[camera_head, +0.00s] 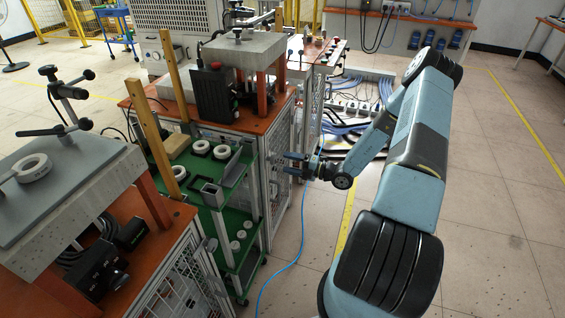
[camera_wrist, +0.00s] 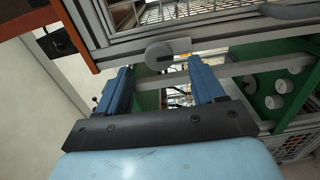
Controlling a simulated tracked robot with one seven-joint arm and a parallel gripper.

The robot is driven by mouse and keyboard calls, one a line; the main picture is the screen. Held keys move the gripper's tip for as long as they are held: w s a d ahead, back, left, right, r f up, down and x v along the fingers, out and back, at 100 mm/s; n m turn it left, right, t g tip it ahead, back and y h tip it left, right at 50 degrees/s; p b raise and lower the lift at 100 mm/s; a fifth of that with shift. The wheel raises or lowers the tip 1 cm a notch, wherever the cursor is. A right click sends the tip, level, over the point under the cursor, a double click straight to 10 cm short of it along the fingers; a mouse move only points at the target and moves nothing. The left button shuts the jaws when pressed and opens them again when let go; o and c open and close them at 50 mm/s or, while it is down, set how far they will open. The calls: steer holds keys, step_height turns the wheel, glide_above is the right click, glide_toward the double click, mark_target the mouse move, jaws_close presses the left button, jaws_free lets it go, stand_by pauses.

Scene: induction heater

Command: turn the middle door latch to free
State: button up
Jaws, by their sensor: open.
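My gripper (camera_head: 291,163) is open, beside the mesh door side of the middle cabinet (camera_head: 280,124) in the head view. In the wrist view its two blue fingers (camera_wrist: 160,68) stand apart with nothing held between them. A small grey rounded piece (camera_wrist: 159,54), which looks like the door latch, sits on the pale metal frame just beyond the fingertips, between them in the picture. I cannot tell whether a finger touches it. I cannot make out the latch in the head view, where the gripper and cabinet edge crowd that spot.
A green shelf trolley (camera_head: 228,205) with white rings stands left of my gripper. A blue cable (camera_head: 291,262) runs along the floor below. Cables and sockets (camera_head: 360,98) lie behind my arm. The floor to the right is clear.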

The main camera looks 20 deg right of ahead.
steer(key=v, duration=0.9)
steer(key=shift+s+d, duration=0.15)
steer(key=s+a+r+n+g+h, duration=0.2)
steer(key=s+a+r+n+g, duration=0.15)
steer(key=r+n, duration=0.5)
steer(key=s+a+r+n+g+h, duration=0.2)
steer(key=a+r+n+g, duration=0.15)
steer(key=r+n, duration=0.5)
steer(key=s+a+r+n+g+h, duration=0.2)
steer(key=s+a+r+n+g, duration=0.15)
steer(key=r+n, duration=0.45)
steer(key=s+r+n+t+h, duration=0.5)
steer(key=s+r+n+h, duration=0.3)
steer(key=s+r+n, duration=1)
steer(key=shift+s+r+h, duration=0.3)
steer(key=shift+s+r, duration=0.35)
steer(key=shift+r, duration=0.85)
steer(key=shift+a+t, duration=0.1)
steer(key=shift+t, duration=0.15)
